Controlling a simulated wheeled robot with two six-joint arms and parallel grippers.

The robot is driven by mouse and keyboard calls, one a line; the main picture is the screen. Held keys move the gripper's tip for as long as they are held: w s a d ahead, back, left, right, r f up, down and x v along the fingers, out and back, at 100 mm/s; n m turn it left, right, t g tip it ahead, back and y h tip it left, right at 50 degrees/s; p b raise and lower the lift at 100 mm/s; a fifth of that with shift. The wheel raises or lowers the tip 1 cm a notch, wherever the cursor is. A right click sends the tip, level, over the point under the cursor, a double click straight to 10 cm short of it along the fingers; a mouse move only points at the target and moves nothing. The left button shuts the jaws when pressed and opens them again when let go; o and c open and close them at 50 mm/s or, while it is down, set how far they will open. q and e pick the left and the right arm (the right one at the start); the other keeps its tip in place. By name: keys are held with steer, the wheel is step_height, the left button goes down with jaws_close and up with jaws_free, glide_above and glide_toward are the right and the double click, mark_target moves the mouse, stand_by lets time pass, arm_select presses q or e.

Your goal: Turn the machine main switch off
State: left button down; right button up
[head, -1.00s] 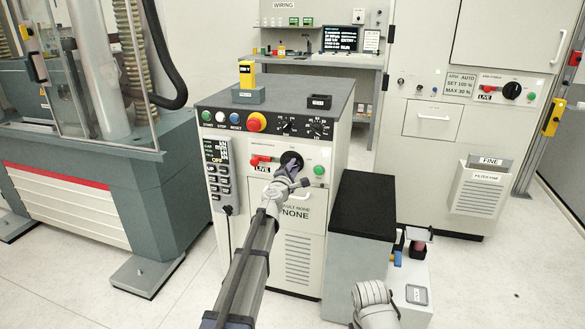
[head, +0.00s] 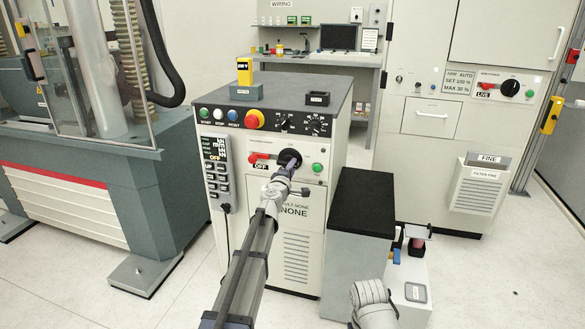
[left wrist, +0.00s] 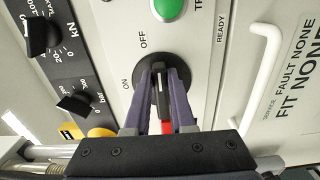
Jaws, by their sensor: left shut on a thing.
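The machine main switch (head: 290,157) is a black rotary knob on the front of the grey control cabinet. In the left wrist view its black disc (left wrist: 140,72) shows with ON and OFF printed beside it. My left gripper (left wrist: 160,90) has its two purple fingers closed on the knob's grip, which stands upright in that view. The gripper also shows at the knob in the head view (head: 287,172). A plate under the red handle (head: 259,158) left of the knob reads OFF. My right gripper is not in view.
A red stop button (head: 254,119) and a green button (head: 317,167) are on the cabinet. A handset (head: 217,170) hangs at its left. A black-topped box (head: 362,205) stands at right. Another red-handled switch (head: 509,88) is on the cabinet behind.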

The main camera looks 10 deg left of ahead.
arm_select(q)
steer(key=c, duration=0.8)
jaws_free()
steer(key=shift+o, duration=0.2)
steer(key=shift+s, duration=0.15)
steer(key=s, duration=0.7)
steer(key=shift+s, duration=0.25)
